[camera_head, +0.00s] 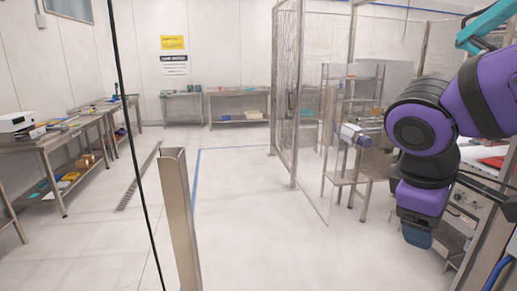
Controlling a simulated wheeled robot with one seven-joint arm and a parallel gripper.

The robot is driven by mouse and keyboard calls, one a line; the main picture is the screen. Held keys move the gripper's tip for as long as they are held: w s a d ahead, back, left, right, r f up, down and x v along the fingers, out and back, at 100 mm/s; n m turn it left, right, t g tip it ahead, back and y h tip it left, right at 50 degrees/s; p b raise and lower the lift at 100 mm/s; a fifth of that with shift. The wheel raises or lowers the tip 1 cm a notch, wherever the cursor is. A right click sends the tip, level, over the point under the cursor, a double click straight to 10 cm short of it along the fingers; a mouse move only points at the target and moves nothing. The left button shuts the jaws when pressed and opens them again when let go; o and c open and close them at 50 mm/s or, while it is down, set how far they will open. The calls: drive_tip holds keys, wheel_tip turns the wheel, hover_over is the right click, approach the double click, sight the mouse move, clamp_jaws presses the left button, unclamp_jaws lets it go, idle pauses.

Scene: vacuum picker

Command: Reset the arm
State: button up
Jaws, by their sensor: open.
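A purple and black jointed arm (425,125) comes in from the right edge and bends downward. Its lower purple section ends in a dark blue-grey block (418,236), which hangs over the floor beside the metal cabinet. I cannot make out any gripper fingers on it. No held object shows. I cannot see my gripper in this view.
A metal post (180,220) stands close at front left, with a thin black line beside it. Workbenches (45,142) line the left wall. The middle floor is clear.

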drive_tip(key=s+d+r+m+t+y, duration=0.3)
drive_tip(key=s+d+r+m+y, duration=0.1)
drive_tip(key=m, duration=0.4)
drive_tip(key=shift+s+d, duration=0.3)
idle(1.7)
